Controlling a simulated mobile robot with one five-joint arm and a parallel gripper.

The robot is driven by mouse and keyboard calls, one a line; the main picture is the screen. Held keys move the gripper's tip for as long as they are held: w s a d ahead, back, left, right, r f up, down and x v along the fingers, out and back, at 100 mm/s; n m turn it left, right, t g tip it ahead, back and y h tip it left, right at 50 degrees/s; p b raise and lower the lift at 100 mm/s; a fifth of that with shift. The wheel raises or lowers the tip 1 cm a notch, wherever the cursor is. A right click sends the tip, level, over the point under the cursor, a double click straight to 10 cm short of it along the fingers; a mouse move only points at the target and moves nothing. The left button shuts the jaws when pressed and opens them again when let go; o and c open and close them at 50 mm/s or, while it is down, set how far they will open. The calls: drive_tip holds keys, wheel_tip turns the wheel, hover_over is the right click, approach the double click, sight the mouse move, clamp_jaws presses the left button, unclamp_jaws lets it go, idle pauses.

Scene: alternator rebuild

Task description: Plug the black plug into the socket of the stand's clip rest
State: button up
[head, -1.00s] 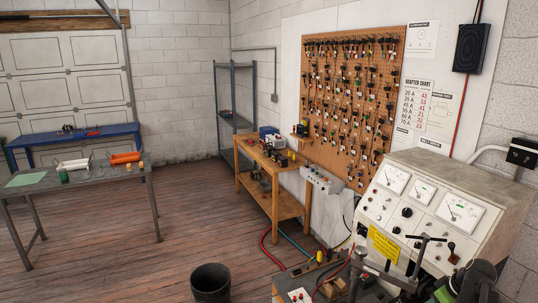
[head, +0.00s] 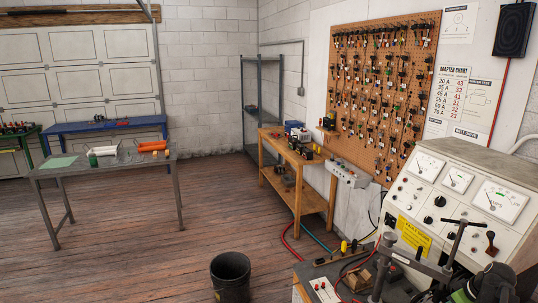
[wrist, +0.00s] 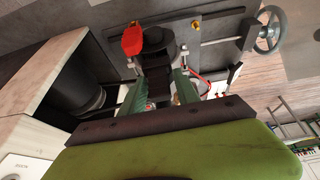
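In the wrist view my gripper (wrist: 160,92) points at the dark test bench. Its two green fingers stand apart, and a black ribbed part (wrist: 157,72) shows between or beyond them. I cannot tell whether the fingers touch it. A red piece (wrist: 133,40) is just beside the round black top of that part. I cannot make out for sure which piece is the black plug, nor the clip rest and its socket. In the head view small red, yellow and black pieces lie on the bench (head: 312,271) at bottom right.
The grey tester (head: 455,185) with dials stands behind the bench. A black bucket (head: 231,278) stands on the floor in front. A wooden bench (head: 314,203) and a pegboard (head: 376,100) of leads are farther back. A metal table (head: 105,165) is at left; the floor between is clear.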

drive_tip(key=c, duration=0.5)
drive_tip(key=shift+r+p, duration=2.2)
drive_tip(key=shift+p, duration=0.1)
